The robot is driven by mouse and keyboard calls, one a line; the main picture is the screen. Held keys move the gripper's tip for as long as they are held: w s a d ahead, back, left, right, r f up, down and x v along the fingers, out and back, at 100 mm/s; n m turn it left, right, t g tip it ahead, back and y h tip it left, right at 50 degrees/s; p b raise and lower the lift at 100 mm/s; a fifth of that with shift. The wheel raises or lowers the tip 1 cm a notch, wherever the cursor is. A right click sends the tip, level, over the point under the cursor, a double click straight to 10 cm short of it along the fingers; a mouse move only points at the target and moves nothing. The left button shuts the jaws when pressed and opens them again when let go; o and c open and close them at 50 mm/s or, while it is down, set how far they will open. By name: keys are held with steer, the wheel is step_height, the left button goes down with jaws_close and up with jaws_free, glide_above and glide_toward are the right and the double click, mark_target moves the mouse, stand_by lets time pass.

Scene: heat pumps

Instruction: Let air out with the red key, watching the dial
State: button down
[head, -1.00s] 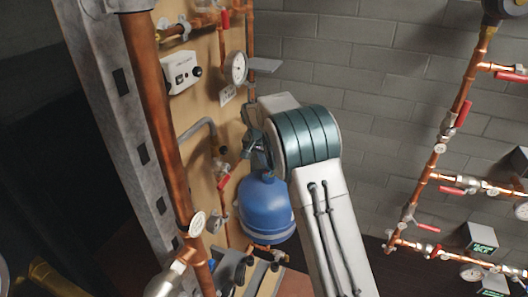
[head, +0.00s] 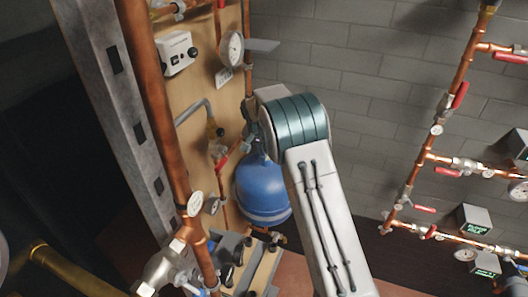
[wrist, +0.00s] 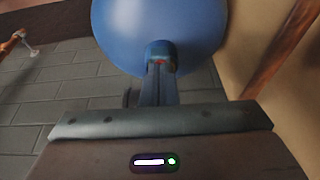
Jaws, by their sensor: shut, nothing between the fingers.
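The round pressure dial (head: 232,48) is on the wooden board in the head view, its face seen at an angle and too small to read. A red lever (head: 221,161) sits on the pipework lower on the board; I cannot tell whether it is the red key. My gripper (wrist: 159,68) is shut and empty in the wrist view, pointing at the blue vessel (wrist: 160,25). I cannot tell whether the tips touch the vessel. In the head view my arm mostly hides the gripper.
The blue vessel (head: 263,190) hangs in front of the board, close to my arm. A white control box (head: 178,54) and a thick copper pipe (head: 152,105) are at left. Copper pipes with red levers (head: 460,94) run along the grey wall at right.

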steer(key=shift+s+f, duration=0.4)
steer(key=shift+f, duration=0.45)
steer(key=shift+s+f+b, duration=0.1)
steer(key=shift+f+b, duration=0.2)
steer(key=shift+b, duration=0.1)
steer(key=shift+r, duration=0.2)
steer(key=shift+r+p, duration=0.4)
steer(key=shift+r, duration=0.2)
steer(key=p+v, duration=0.3)
steer(key=v, duration=0.5)
steer(key=shift+w+r, duration=0.25)
steer(key=shift+w, duration=0.1)
